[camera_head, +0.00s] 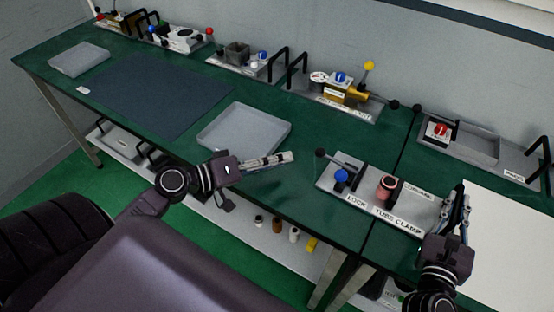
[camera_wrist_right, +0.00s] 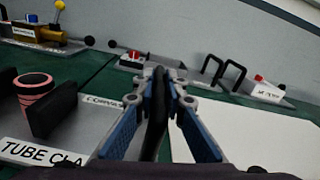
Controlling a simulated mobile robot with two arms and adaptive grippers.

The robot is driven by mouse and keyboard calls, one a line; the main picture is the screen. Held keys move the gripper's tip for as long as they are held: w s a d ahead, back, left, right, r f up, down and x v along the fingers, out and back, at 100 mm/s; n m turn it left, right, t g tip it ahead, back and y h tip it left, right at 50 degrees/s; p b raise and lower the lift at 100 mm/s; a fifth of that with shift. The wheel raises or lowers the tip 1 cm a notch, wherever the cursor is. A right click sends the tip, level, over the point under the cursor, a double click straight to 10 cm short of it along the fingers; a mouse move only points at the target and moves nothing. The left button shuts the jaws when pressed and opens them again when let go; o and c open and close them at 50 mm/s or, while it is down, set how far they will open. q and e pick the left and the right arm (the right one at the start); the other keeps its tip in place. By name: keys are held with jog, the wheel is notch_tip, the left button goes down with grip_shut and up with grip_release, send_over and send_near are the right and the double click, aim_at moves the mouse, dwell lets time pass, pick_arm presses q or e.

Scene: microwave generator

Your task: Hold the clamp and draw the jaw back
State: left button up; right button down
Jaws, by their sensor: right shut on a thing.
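The tube clamp (camera_head: 375,218) is a light grey plate labelled "TUBE CLAMP" and "LOCK", with a blue knob (camera_head: 341,176) and a black lever. A pink tube (camera_head: 387,186) stands upright on it between black jaw blocks; the right-hand block (camera_wrist_right: 54,109) shows in the wrist view. Whether the blocks touch the tube is unclear. My right gripper (camera_head: 462,200) is at the plate's right end, shut on a black handle (camera_wrist_right: 157,110) that runs between its fingers. My left gripper (camera_head: 280,159) hovers left of the clamp, apart from it and empty; its finger gap is unclear.
A grey tray (camera_head: 245,134) lies left of the clamp, beside my left gripper. Fixtures with knobs and handles line the wall, including a yellow-knobbed one (camera_head: 345,95) and a red-knobbed one (camera_head: 470,145). A white sheet (camera_head: 515,240) lies right of my right gripper.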

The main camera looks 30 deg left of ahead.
aim_at(451, 230)
jog(key=shift+d+f, duration=0.15)
jog(key=shift+f, duration=0.2)
jog(key=c, duration=2.2)
grip_release()
jog(key=shift+c, duration=0.2)
pick_arm(q)
jog(key=shift+w+d, duration=0.1)
pick_arm(e)
jog(key=o, duration=0.3)
jog(key=shift+w+r, duration=0.1)
jog(key=shift+w, duration=0.05)
jog(key=shift+o, duration=0.2)
jog(key=shift+r, duration=0.1)
jog(key=s, duration=1.1)
jog(key=shift+a, duration=0.2)
jog(key=shift+s, duration=0.6)
